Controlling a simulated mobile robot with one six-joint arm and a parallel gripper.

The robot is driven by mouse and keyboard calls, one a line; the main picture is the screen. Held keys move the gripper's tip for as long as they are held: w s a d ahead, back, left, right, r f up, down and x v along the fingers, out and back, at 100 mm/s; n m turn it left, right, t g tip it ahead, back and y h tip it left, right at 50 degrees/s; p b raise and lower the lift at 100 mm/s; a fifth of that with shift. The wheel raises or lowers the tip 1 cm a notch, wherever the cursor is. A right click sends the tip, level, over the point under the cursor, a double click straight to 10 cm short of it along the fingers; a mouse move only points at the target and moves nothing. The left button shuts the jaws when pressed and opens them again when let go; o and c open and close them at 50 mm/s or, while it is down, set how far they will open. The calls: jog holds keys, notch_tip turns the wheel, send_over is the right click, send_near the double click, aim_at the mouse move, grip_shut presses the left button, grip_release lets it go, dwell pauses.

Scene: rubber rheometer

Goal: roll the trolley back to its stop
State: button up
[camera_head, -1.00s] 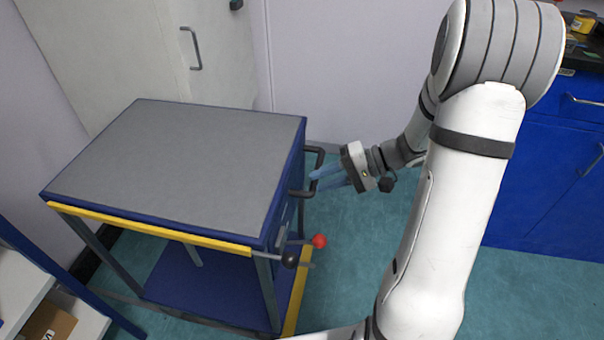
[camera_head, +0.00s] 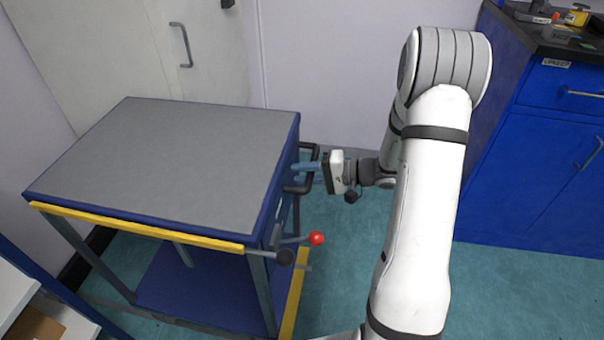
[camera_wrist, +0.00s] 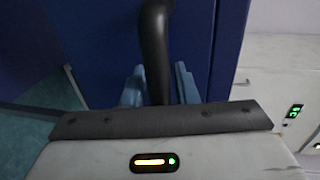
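The trolley has a grey top (camera_head: 175,155), a blue frame and a yellow front rail. It stands left of my arm in the head view. A dark handle (camera_head: 312,178) sticks out of its right side; the bar also shows upright in the wrist view (camera_wrist: 155,45). My gripper (camera_head: 304,167) is at this handle. In the wrist view my gripper (camera_wrist: 160,86) has one blue finger on each side of the bar, with a small gap visible on the right. It looks open around the bar, not clamped. The lower bar is hidden behind the gripper body.
A blue cabinet (camera_head: 540,165) stands at the right. A white shelf (camera_head: 18,290) is at lower left. Green floor is clear between trolley and cabinet.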

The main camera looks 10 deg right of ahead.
grip_shut()
dwell(0.3)
jog(key=shift+w+a, duration=0.1)
jog(key=shift+a, duration=0.05)
